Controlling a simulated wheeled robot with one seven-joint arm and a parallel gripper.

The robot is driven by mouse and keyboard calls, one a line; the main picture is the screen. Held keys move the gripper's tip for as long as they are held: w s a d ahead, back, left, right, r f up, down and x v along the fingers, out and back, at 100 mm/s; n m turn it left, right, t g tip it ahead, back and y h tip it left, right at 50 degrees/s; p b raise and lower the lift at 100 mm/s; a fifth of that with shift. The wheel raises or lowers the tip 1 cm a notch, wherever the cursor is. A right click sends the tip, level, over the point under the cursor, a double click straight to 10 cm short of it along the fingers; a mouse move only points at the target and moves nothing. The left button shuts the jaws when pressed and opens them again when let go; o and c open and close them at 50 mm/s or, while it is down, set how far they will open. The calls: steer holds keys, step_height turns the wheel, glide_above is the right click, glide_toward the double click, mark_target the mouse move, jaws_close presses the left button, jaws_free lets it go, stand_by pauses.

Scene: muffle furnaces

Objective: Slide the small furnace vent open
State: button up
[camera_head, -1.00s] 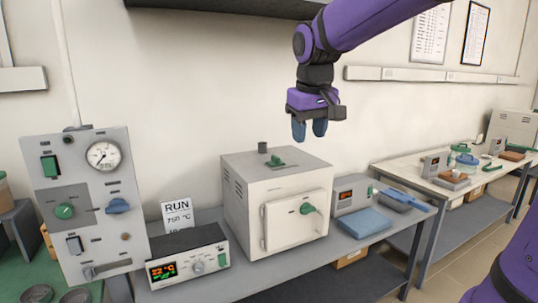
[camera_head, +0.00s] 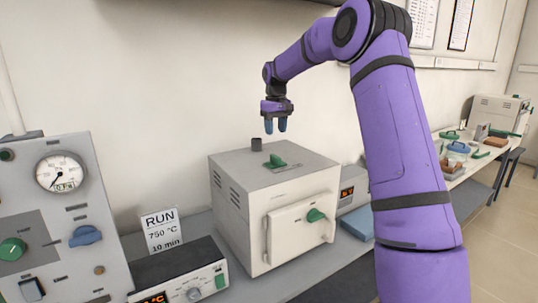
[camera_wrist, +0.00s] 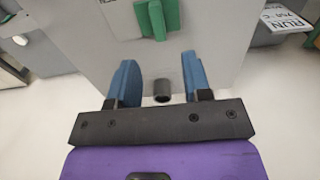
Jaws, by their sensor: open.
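The small furnace (camera_head: 275,200) is a grey box on the bench with a white front door and a green door knob (camera_head: 316,215). On its top are a green vent slider (camera_head: 274,162) and a short dark pipe (camera_head: 256,145) behind it. My gripper (camera_head: 276,125) is open and empty, pointing down above the back part of the furnace top, apart from the slider. In the wrist view, the green slider (camera_wrist: 157,18) lies beyond the blue fingertips (camera_wrist: 157,75), and the pipe (camera_wrist: 161,90) shows between the fingers.
A control panel with a gauge (camera_head: 60,172) stands at the left. A sign reading RUN 750 °C 10 min (camera_head: 161,230) stands behind a controller (camera_head: 180,275). A blue pad (camera_head: 358,222) lies right of the furnace. The wall is close behind.

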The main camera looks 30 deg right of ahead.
mark_target(275, 156)
steer(key=f, duration=1.1)
steer(key=shift+w+d+f, duration=0.1)
steer(key=shift+w+d, duration=0.1)
steer(key=shift+w, duration=0.15)
